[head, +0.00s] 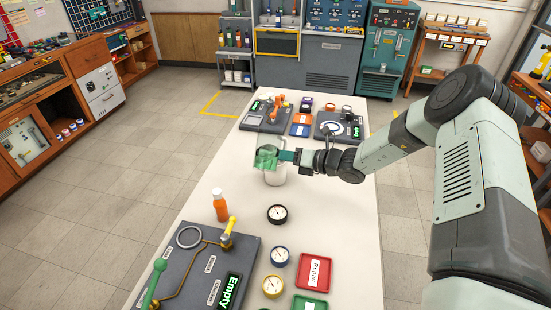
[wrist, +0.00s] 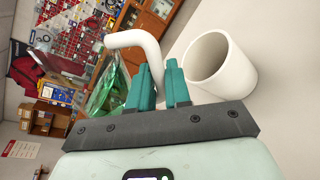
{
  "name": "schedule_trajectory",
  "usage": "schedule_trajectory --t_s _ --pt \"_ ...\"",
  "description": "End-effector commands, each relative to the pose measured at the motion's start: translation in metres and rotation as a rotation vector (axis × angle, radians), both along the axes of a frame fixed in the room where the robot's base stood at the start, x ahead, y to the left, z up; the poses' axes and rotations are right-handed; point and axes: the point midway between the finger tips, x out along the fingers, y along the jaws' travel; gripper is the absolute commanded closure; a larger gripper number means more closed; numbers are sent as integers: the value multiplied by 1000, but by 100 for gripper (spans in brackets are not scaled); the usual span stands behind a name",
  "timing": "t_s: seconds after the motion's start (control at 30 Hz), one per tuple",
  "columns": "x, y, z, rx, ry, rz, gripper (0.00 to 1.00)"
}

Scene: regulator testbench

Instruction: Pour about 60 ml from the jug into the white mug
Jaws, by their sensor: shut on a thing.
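The jug is clear green with a white handle; in the head view its green body (head: 265,156) is above and in front of the white mug's upper part. In the wrist view the jug (wrist: 108,92) is left of my fingers. My gripper (head: 289,156) is shut on the jug's handle, which runs down between the teal fingertips (wrist: 160,80). The white mug (head: 275,177) stands upright on the bench, partly hidden by the jug. In the wrist view the mug (wrist: 240,75) is right of the fingers, its mouth visible. The jug's exact tilt and any stream cannot be made out.
On the pale bench (head: 200,260), an orange bottle (head: 220,206) and a black gauge (head: 277,214) stand nearer. A grey panel (head: 200,275) with a lever and an "Empty" display is at the front left. More panels (head: 340,126) and small trays are behind the mug.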

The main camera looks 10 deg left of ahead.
Motion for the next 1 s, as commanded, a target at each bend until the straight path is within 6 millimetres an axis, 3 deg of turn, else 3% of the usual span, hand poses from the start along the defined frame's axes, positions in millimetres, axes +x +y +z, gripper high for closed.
schedule_trajectory --t_s 0.4,1.0 --pt "-12 1 -9 5 212 3 100" --pt "-18 1 -16 8 322 3 100"
